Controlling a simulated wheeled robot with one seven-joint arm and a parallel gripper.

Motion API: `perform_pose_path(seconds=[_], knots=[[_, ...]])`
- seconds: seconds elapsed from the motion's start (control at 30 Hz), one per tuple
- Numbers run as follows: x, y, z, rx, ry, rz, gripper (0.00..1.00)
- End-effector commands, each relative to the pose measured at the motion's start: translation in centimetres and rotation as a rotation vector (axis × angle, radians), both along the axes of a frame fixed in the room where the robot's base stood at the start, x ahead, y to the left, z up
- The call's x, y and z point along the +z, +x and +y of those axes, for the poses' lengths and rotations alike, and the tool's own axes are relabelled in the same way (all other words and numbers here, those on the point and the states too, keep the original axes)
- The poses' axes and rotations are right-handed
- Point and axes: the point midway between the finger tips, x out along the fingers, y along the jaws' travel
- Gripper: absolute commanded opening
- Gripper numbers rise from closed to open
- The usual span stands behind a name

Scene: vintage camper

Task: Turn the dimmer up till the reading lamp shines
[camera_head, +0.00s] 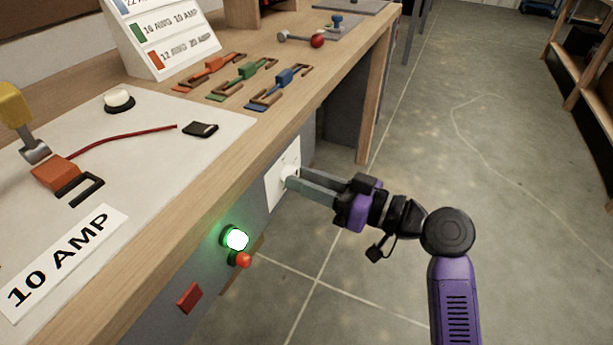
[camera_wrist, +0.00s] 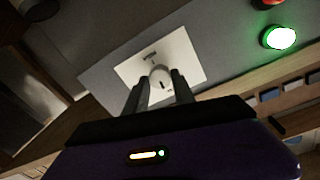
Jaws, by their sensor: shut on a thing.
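The dimmer is a round white knob (camera_wrist: 160,77) with a dark mark, on a square white plate (camera_wrist: 190,58). In the head view the plate (camera_head: 277,184) is on the grey front panel under the bench top. My gripper (camera_head: 291,178) reaches it from the right, with its two grey fingers on either side of the knob. In the wrist view my gripper (camera_wrist: 160,85) is shut on the knob, though the exact contact is hard to see. I cannot pick out a reading lamp for certain in either view.
A lit green light (camera_head: 236,239), a red button (camera_head: 241,259) and a red square (camera_head: 190,297) are on the same panel, left of the plate. Coloured tools (camera_head: 243,82) lie on the wooden bench top above. The floor (camera_head: 470,150) right of the bench is clear.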

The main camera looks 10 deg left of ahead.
Motion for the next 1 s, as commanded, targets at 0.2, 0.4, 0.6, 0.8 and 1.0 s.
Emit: perform_pose_path(seconds=[0.2, 0.4, 0.6, 0.8, 1.0], knots=[[0.42, -0.01, -0.07, -0.001, 0.056, 0.158, 0.0], [0.49, -0.01, -0.05, -0.001, 0.12, 0.336, 0.0], [0.55, 0.03, -0.08, -0.001, 0.185, 0.516, 0.0], [0.55, 0.07, -0.1, -0.001, 0.252, 0.694, 0.0], [0.56, 0.11, -0.13, -0.002, 0.316, 0.872, 0.0]])
